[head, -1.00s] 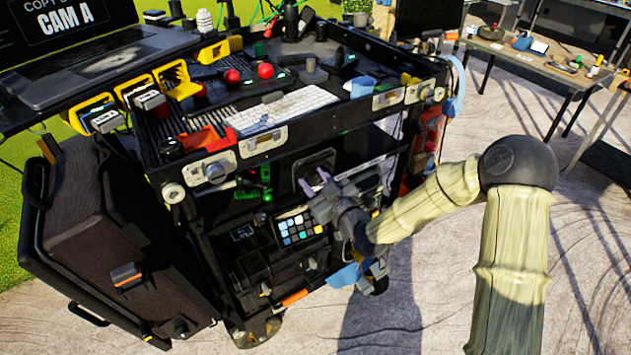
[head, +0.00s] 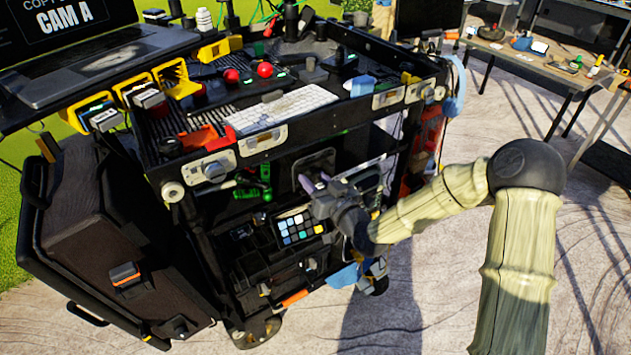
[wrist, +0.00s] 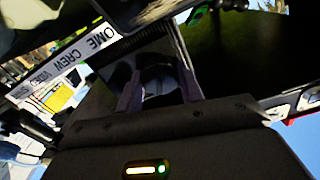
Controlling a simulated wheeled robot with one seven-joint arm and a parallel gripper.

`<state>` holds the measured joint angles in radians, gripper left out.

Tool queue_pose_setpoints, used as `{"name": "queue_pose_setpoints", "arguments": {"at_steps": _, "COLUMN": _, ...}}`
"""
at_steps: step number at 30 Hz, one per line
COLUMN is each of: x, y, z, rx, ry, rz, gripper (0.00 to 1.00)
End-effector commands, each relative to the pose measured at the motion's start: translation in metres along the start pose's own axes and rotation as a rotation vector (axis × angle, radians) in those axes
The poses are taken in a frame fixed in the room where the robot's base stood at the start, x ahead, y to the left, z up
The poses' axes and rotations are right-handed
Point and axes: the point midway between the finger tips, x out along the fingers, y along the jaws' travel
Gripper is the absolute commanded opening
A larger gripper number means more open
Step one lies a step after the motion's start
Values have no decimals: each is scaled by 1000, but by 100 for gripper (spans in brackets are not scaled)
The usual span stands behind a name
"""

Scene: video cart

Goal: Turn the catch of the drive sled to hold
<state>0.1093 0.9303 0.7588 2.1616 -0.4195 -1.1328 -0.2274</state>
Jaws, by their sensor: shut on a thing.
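My gripper (head: 313,186) reaches into the middle shelf space of the black video cart (head: 205,250). In the wrist view my gripper (wrist: 160,98) has its two purple-grey fingers on either side of a dark rounded part (wrist: 160,72) and is shut on it. This part sits in front of a dark squarish unit. I cannot tell from the picture whether it is the catch of the drive sled, nor which way it is turned. In the head view my gripper hides most of that spot.
A white keyboard (head: 282,108) lies on the cart's top. A label strip (wrist: 70,62) is beside the fingers in the wrist view. A side table (head: 540,66) stands at the back right.

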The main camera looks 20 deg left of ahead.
Motion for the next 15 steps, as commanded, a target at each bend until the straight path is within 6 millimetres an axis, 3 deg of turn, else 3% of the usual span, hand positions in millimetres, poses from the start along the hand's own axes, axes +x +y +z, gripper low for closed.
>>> {"name": "queue_pose_setpoints", "arguments": {"at_steps": 15, "x": 0, "y": 1, "z": -1, "rx": 492, "ry": 1, "rz": 1, "gripper": 14}}
